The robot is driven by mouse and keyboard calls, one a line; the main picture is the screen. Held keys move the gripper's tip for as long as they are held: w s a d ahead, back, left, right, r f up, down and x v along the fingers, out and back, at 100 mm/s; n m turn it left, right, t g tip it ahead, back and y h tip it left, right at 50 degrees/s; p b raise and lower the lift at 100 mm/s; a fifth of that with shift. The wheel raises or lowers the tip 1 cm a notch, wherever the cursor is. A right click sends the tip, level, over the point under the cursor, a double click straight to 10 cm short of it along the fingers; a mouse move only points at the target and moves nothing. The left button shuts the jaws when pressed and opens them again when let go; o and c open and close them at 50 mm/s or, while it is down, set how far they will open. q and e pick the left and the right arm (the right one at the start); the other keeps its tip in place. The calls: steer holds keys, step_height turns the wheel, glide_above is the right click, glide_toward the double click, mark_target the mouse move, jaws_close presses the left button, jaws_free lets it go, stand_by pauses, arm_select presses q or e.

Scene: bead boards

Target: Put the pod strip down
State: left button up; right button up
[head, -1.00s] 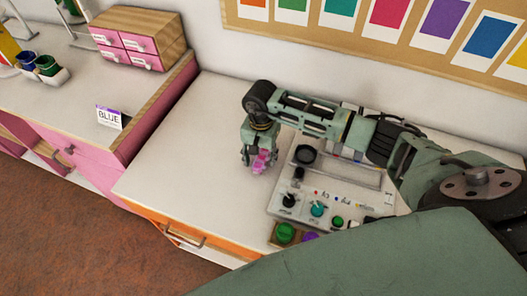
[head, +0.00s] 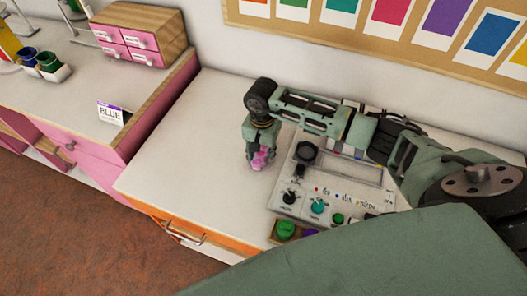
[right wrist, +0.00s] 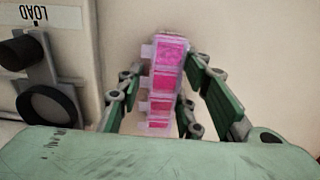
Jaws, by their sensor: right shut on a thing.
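The pod strip (right wrist: 168,85) is a row of several small clear pods with pink contents. My right gripper (head: 259,160) is shut on it, and the strip (head: 261,158) shows pink between the fingers in the head view. In the right wrist view the green fingers of the gripper (right wrist: 170,105) stand on both sides of the strip. The strip is low over the bare white counter, left of the panel; I cannot tell whether it touches the counter. My left gripper is not in view.
The control panel (head: 338,185) with knobs and a black ring lies just right of the gripper. Green and purple round pieces (head: 286,229) sit in a tray at its front. White counter (head: 190,150) is free to the left.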

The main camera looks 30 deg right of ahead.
mark_target(264, 153)
steer(key=shift+r, duration=0.1)
steer(key=shift+r, duration=0.25)
steer(key=r, duration=0.1)
steer(key=r+b, duration=0.2)
steer(key=shift+s+d+r, duration=0.1)
steer(key=shift+d+r, duration=0.15)
steer(key=s+d+r+b, duration=0.3)
steer(key=s+d+r, duration=0.35)
steer(key=s, duration=0.25)
steer(key=s+a+r+n, duration=0.2)
steer(key=a+r+n, duration=0.1)
steer(key=a, duration=0.3)
steer(key=s+a+r+n, duration=0.2)
steer(key=a+r+n, duration=0.1)
steer(key=a+n, duration=0.3)
steer(key=shift+n, duration=0.3)
